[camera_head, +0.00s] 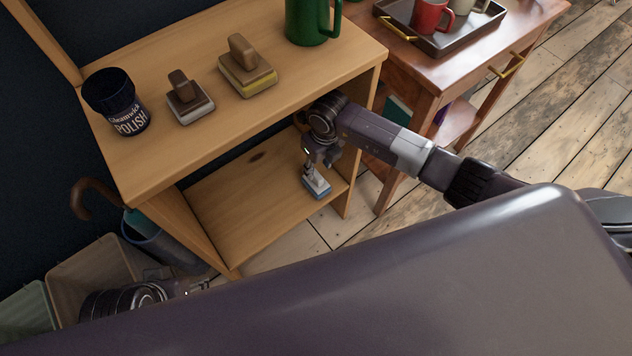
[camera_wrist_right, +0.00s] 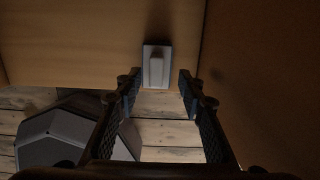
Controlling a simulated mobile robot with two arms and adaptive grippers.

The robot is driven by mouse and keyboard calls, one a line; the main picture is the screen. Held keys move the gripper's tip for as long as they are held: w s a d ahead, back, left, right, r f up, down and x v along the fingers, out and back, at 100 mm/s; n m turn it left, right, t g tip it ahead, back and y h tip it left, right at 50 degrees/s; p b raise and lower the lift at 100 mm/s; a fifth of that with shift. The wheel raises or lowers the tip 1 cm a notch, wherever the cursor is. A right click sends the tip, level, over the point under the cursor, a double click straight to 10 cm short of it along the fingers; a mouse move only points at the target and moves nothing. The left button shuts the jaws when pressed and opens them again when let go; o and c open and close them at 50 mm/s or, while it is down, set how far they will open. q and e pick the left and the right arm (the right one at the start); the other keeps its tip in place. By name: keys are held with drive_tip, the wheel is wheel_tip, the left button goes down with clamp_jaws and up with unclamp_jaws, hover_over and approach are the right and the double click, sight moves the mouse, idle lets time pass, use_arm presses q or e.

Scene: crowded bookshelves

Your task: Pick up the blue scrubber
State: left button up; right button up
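The blue scrubber (camera_head: 317,188), a small block with a pale top and blue base, sits on the lower shelf near its front right corner. My right gripper (camera_head: 316,166) is just above it, reaching in under the top board. In the right wrist view the scrubber (camera_wrist_right: 157,66) shows a grey top and handle. The two fingers of my right gripper (camera_wrist_right: 158,79) are spread wide, with the scrubber ahead between their tips and gaps on both sides. My left gripper (camera_head: 195,288) is low at the left, partly hidden; its opening is unclear.
The wooden shelf's top (camera_head: 150,165) carries a polish tin (camera_head: 128,117), a white-based scrubber (camera_head: 190,106), a yellow-based scrubber (camera_head: 247,75) and a green mug (camera_head: 305,20). A side table (camera_head: 445,72) with a tray stands right. Left of the scrubber, the lower shelf is clear.

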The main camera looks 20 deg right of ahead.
sight(316, 174)
drive_tip(key=f, duration=0.1)
drive_tip(key=f+b, duration=0.1)
drive_tip(key=f, duration=0.3)
drive_tip(key=shift+w+a, duration=0.1)
drive_tip(key=shift+a, duration=0.2)
drive_tip(key=shift+r, duration=0.1)
clamp_jaws()
